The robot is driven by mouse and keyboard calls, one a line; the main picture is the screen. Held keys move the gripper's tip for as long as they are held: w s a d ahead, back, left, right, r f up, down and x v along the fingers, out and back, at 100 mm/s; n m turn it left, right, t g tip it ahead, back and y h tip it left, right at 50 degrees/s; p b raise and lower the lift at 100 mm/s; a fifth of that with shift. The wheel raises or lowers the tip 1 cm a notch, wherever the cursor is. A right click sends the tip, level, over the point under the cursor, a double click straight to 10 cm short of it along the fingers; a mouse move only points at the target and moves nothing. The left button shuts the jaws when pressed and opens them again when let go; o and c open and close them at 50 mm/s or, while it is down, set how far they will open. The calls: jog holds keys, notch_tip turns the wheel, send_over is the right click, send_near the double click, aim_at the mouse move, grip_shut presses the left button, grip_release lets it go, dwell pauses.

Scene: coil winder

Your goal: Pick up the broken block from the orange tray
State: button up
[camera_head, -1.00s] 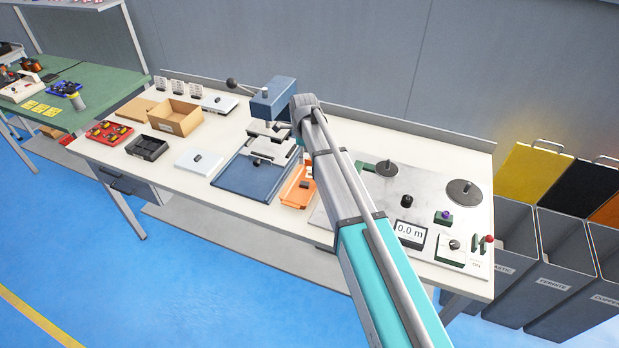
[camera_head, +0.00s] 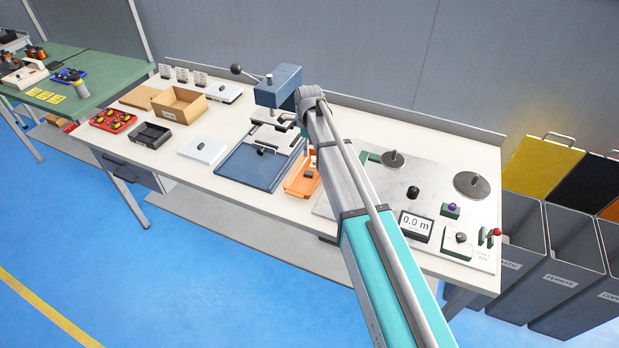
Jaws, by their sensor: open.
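The orange tray (camera_head: 290,188) lies on the bench, just right of the blue press base. A small dark piece (camera_head: 308,174) sits in it, and I take this for the broken block. It is too small to tell any break. My arm crosses in front of the tray's right side and hides part of it. My gripper does not show; the end of my arm is hidden behind its own links near the tray's back end.
A blue press (camera_head: 278,88) stands behind the tray. A winding plate (camera_head: 435,180) with discs and a meter lies to the right. A red tray (camera_head: 114,119), a black tray (camera_head: 150,136) and a cardboard box (camera_head: 180,103) stand left. Grey bins (camera_head: 570,270) stand beyond the bench's right end.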

jog(key=b, duration=0.6)
send_over(308, 173)
jog(key=shift+w+d+f, duration=0.1)
jog(key=shift+w+f, duration=0.05)
jog(key=shift+f, duration=1.45)
jog(key=shift+w+d+f, duration=0.1)
jog(key=shift+f, duration=1.45)
jog(key=shift+f, duration=0.1)
jog(key=shift+s+a+f+b, duration=0.1)
jog(key=shift+s+f+b, duration=0.05)
jog(key=shift+f+b, duration=2.35)
grip_shut()
